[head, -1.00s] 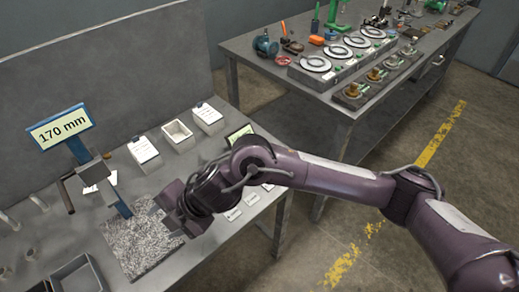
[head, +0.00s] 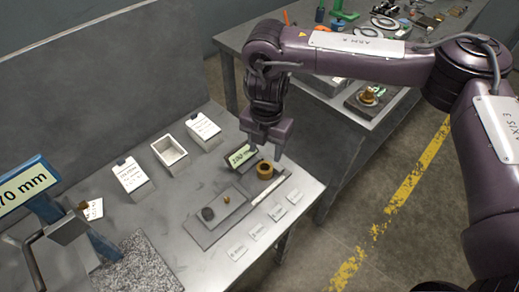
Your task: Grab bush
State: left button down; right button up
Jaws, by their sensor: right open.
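The bush (head: 265,170) looks like a short bronze ring standing upright on the grey bench, beside a small green-lit display (head: 240,155). My right gripper (head: 266,150) points down just above the bush, its two fingers apart with nothing seen between them. Whether a fingertip touches the bush I cannot tell. My left gripper is not in the head view.
A grey plate (head: 217,219) with a dark knob and a small brass piece lies left of the bush. Several white labels lie in front. Card stands and a white open box (head: 170,150) stand behind. A granite block (head: 135,268) and a large "mm" display (head: 27,184) are at left.

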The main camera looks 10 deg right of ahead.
aim_at(265, 167)
jog(key=shift+w+d, duration=0.1)
jog(key=shift+w, duration=0.2)
jog(key=f, duration=0.1)
jog(key=s+f, duration=0.1)
jog(key=f, duration=0.1)
jog(key=shift+s+f, duration=0.1)
notch_tip(265, 167, down, 3)
jog(key=shift+r, duration=0.1)
jog(key=shift+f+b, duration=0.3)
jog(key=shift+f, duration=0.25)
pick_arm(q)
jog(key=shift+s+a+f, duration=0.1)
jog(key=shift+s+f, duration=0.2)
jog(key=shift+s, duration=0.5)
pick_arm(e)
jog(key=c, duration=0.9)
